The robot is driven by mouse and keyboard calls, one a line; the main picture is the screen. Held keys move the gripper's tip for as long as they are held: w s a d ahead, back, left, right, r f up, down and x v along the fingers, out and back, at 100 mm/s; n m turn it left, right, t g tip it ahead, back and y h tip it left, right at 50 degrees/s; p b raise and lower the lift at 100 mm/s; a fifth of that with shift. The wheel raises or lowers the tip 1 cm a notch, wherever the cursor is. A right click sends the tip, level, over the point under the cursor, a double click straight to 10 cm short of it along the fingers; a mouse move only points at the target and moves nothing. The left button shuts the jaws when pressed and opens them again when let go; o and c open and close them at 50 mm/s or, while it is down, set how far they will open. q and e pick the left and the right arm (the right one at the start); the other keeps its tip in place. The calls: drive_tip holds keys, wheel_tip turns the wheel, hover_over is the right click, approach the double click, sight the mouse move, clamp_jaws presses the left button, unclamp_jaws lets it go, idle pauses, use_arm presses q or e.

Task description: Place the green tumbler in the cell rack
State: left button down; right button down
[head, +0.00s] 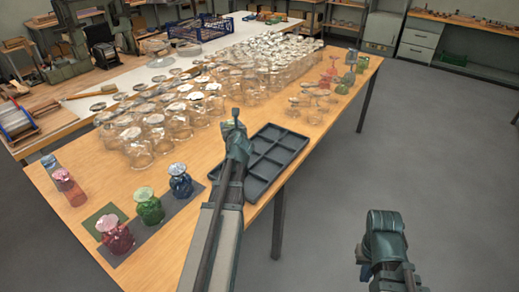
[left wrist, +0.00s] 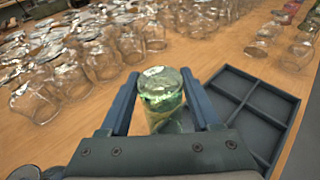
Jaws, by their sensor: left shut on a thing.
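My left gripper (head: 236,120) is shut on a green tumbler (left wrist: 162,92), which is clear green glass and stands between the two fingers in the left wrist view (left wrist: 164,100). In the head view my arm and gripper hide the tumbler. The cell rack (head: 289,131) is a dark tray with several cells, lying near the table's front edge. In the left wrist view the rack (left wrist: 283,91) is right of the tumbler, apart from it. Its visible cells look empty; my left arm covers part of it. My right gripper (head: 385,235) is off the table at lower right, its fingers unclear.
Many clear glasses (head: 180,122) crowd the table behind the rack. Green (head: 148,207), red (head: 115,236) and blue (head: 180,181) jars stand at the left front on mats. Stemmed glasses (head: 316,103) stand right of the rack. The floor at right is clear.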

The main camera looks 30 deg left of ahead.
use_arm(q)
drive_tip(key=w+d+f+b, duration=0.1)
drive_tip(key=w+d, duration=0.1)
drive_tip(key=w, duration=1.1)
drive_tip(key=shift+d, duration=0.35)
drive_tip(key=shift+w+f, duration=0.1)
drive_tip(key=shift+w, duration=0.1)
drive_tip(key=f+b, duration=0.1)
drive_tip(key=w+f+b, duration=0.2)
drive_tip(key=b, duration=0.1)
drive_tip(key=shift+w+d+f, duration=0.15)
drive_tip(key=shift+d+f, duration=0.15)
drive_tip(key=shift+f, duration=0.1)
drive_tip(key=shift+f, duration=0.1)
drive_tip(key=shift+c, duration=0.5)
unclamp_jaws()
